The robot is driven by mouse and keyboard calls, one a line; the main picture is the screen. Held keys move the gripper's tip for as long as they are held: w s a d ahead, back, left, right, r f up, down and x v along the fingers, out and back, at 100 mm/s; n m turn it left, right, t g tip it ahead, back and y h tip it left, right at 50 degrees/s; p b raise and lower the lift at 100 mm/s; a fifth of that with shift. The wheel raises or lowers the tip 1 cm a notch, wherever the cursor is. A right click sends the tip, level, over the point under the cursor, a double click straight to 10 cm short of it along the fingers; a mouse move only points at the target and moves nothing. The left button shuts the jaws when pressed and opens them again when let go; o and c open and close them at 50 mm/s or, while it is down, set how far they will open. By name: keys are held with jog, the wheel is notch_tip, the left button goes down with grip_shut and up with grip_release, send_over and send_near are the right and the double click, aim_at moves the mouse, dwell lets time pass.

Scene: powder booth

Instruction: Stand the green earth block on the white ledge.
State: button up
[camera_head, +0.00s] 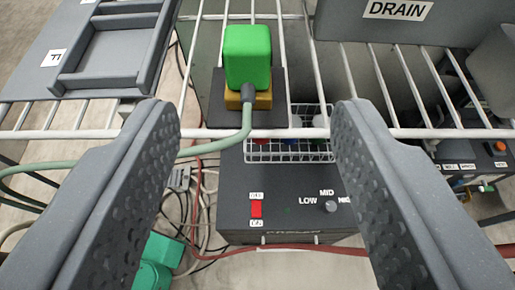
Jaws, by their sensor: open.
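The green earth block (247,52) stands upright in the upper middle of the view. A yellow base (262,99) shows beneath it, and a dark plug with a pale green cable (246,122) shows at its near side. My gripper (250,112) is open and empty, with one textured finger on each side of the view. The block is farther off, between the fingers in the picture, and neither finger touches it. I cannot pick out a white ledge for certain.
A pale wire rack (420,133) crosses the view. A dark control box (290,195) with a red switch and knob lies below the block, beside a small wire basket (290,151). A DRAIN box (350,28) is top right and a grey frame (113,45) top left. Cables hang lower left.

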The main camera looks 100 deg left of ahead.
jog(key=shift+d+r, duration=0.15)
jog(key=shift+d, duration=0.2)
